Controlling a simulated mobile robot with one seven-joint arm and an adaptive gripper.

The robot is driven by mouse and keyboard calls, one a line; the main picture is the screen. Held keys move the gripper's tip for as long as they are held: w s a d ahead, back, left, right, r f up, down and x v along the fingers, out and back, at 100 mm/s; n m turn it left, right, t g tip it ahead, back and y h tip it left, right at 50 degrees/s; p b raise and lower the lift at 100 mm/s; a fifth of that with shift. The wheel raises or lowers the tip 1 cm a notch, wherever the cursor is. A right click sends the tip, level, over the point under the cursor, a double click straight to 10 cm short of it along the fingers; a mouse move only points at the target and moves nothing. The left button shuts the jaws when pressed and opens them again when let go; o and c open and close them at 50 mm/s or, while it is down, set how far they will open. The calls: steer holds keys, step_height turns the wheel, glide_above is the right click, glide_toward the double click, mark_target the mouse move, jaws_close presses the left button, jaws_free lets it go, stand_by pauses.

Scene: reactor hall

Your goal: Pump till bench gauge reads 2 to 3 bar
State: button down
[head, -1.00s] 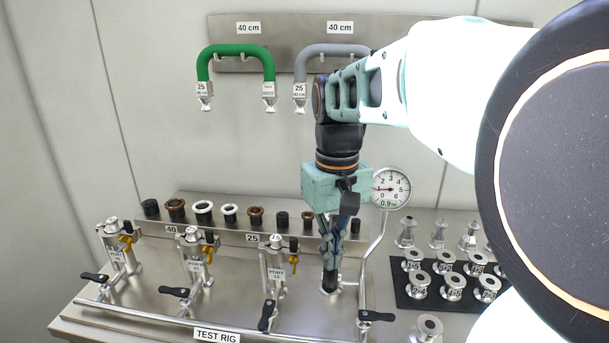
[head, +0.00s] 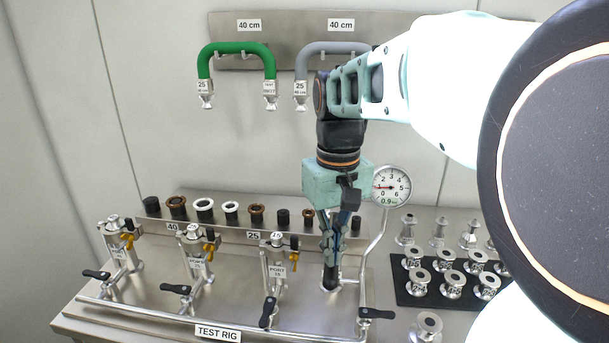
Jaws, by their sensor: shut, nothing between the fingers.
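The bench gauge (head: 391,186) is a round white dial on a bent metal pipe, right of my gripper. Its digital readout shows 0.9. My gripper (head: 330,284) points down, shut and empty, with its fingertips low over the test rig bench (head: 232,302), just right of the port with the "PORT" tag (head: 277,271). A short upright metal fitting shows at the fingertips, mostly hidden by them; I cannot tell whether they touch it. No pump handle can be made out clearly.
Several valved ports with black levers (head: 176,289) stand left of my gripper. A rack of rings and caps (head: 203,207) is behind. A black mat (head: 407,296) with metal fittings lies right. A green hose (head: 236,49) and a grey hose (head: 330,48) hang on the wall.

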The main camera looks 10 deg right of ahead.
steer(key=shift+f+b, duration=2.1)
steer(key=shift+f, duration=1.1)
step_height(320, 180, up, 7)
steer(key=p, duration=0.6)
steer(key=shift+f, duration=0.25)
steer(key=shift+f+b, duration=2.3)
steer(key=shift+f, duration=0.85)
step_height(320, 180, up, 7)
steer(key=p, duration=0.5)
steer(key=shift+f+p, duration=0.2)
steer(key=shift+p, duration=0.2)
steer(key=shift+f, duration=0.2)
